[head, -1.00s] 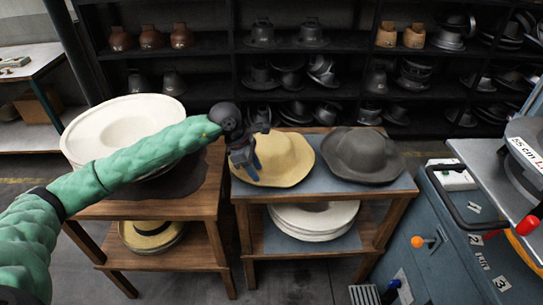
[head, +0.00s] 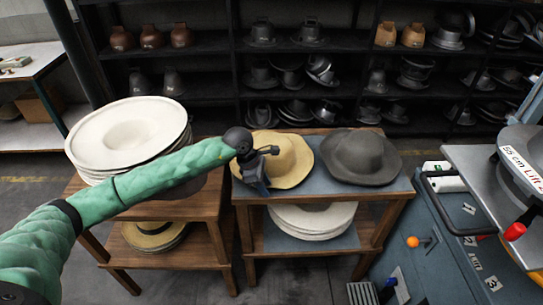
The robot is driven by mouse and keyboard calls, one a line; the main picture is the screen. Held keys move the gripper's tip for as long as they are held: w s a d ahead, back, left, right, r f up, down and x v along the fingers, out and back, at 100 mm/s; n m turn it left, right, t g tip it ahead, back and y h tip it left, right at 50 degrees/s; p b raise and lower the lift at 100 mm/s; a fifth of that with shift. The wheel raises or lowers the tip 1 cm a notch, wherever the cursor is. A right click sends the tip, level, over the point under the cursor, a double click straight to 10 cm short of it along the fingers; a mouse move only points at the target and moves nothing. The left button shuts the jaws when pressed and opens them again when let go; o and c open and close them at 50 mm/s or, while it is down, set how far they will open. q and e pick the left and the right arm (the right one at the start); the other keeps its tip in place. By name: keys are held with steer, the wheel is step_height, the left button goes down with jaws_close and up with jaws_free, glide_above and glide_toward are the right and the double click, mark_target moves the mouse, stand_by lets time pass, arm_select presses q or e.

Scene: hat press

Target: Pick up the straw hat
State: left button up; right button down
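The straw hat (head: 287,160) is tan and lies on the top of the right wooden stand, beside a dark grey felt hat (head: 360,157). My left arm comes in from the left, and its dark gripper (head: 258,180) is at the hat's left front, over the brim in the picture. The gripper covers part of the left brim. Its fingers are small and dark, so I cannot tell whether they are open or touch the hat. My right gripper is not in view.
A stack of white hats (head: 125,130) stands on the left stand, partly behind my arm. Another straw hat (head: 155,234) and white hats (head: 312,219) lie on the lower shelves. A blue press machine (head: 440,240) stands at the right. Dark shelves of hat forms (head: 290,75) stand behind.

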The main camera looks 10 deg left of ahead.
arm_select(q)
steer(key=shift+f, duration=0.2)
jaws_close()
steer(key=shift+r, duration=0.1)
